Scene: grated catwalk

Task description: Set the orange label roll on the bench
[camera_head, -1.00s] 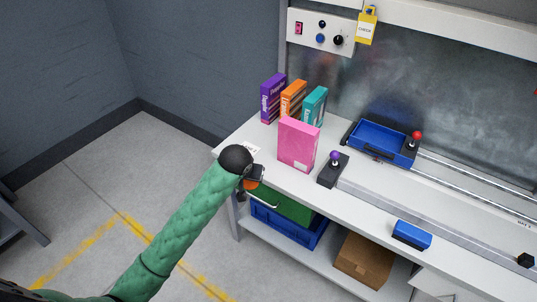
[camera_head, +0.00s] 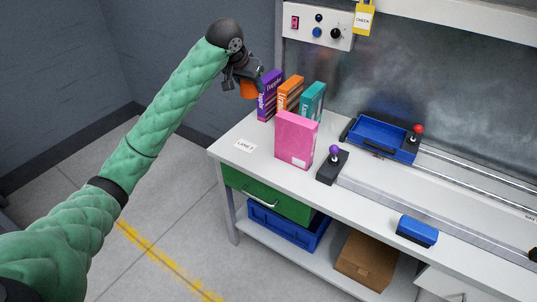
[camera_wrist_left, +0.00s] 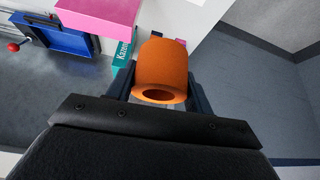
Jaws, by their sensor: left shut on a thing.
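The orange label roll (camera_wrist_left: 162,72) is between the fingers of my left gripper (camera_wrist_left: 160,90) in the left wrist view, its hollow end facing the camera. In the head view my left gripper (camera_head: 246,86) is shut on the roll (camera_head: 249,90), raised above the far left end of the bench. The bench (camera_head: 240,163) has a pale top, with a bare patch around a small white label (camera_head: 245,146) at its left end. My right gripper is not in view.
Purple (camera_head: 268,100), orange (camera_head: 289,93), teal (camera_head: 313,103) and pink (camera_head: 296,140) boxes stand upright on the bench, close to the gripper. A purple-knobbed lever (camera_head: 333,165), a blue tray (camera_head: 381,138) and a blue block (camera_head: 416,231) lie further right.

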